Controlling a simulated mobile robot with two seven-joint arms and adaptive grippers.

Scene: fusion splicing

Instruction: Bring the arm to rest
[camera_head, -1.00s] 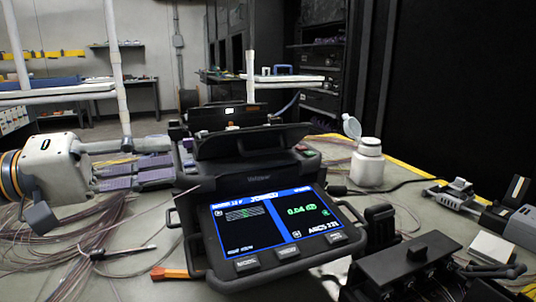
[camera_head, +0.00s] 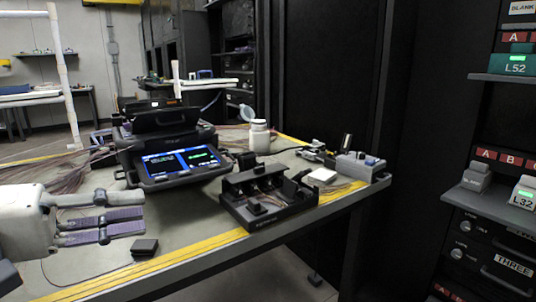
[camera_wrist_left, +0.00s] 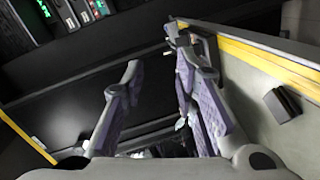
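My left gripper (camera_head: 142,224) reaches in from the left, low over the near part of the table. Its two purple-padded fingers point right, apart from the splicer. In the left wrist view the fingers (camera_wrist_left: 157,78) stand apart with a gap between them, and nothing is held. The black fusion splicer (camera_head: 170,135) stands on the table beyond the gripper, with its screen (camera_head: 182,162) lit. My right gripper is not in view.
A small black block (camera_head: 145,247) lies close to my left fingertips. A black tray-like fixture (camera_head: 265,212) sits near the yellow-striped table edge. A white bottle (camera_head: 259,138) and loose fibres (camera_head: 70,165) are further back. Dark racks (camera_head: 500,205) stand at the right.

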